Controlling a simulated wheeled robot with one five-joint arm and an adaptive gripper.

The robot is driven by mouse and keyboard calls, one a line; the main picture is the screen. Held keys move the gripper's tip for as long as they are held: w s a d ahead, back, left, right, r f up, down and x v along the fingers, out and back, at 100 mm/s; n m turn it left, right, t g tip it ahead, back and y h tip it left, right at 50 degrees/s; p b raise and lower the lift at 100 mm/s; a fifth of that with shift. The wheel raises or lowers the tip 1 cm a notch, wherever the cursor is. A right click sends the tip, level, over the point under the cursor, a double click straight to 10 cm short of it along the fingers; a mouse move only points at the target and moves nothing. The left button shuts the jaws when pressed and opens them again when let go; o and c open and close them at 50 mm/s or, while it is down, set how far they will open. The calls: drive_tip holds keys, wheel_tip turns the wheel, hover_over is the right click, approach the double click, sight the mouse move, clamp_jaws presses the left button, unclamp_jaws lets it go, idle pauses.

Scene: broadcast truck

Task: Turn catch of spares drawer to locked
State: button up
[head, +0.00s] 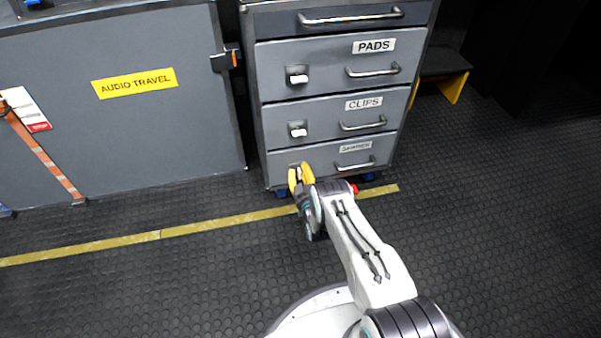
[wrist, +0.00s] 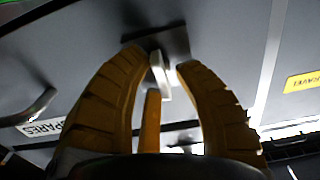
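The spares drawer (head: 325,160) is the lowest drawer of the grey cabinet and looks closed. In the wrist view my gripper (wrist: 158,58) is open, with a fingertip on either side of the catch. A gap shows at the left finger; contact at the right one cannot be told.
The PADS drawer (head: 330,66) and CLIPS drawer (head: 325,117) are above, each with a white catch and a bar handle. A grey AUDIO TRAVEL case (head: 170,135) stands to the left.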

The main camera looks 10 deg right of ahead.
clamp_jaws()
drive_tip(key=shift+m, duration=0.5)
drive_tip(key=m, duration=0.2)
drive_tip(key=shift+w+m, duration=0.1)
drive_tip(key=shift+m, duration=0.2)
drive_tip(key=shift+f+m, duration=0.15)
drive_tip(key=shift+m, duration=3.45)
drive_tip(key=shift+f+m, duration=0.15)
drive_tip(key=shift+m, duration=3.45)
drive_tip(key=shift+d, duration=0.1)
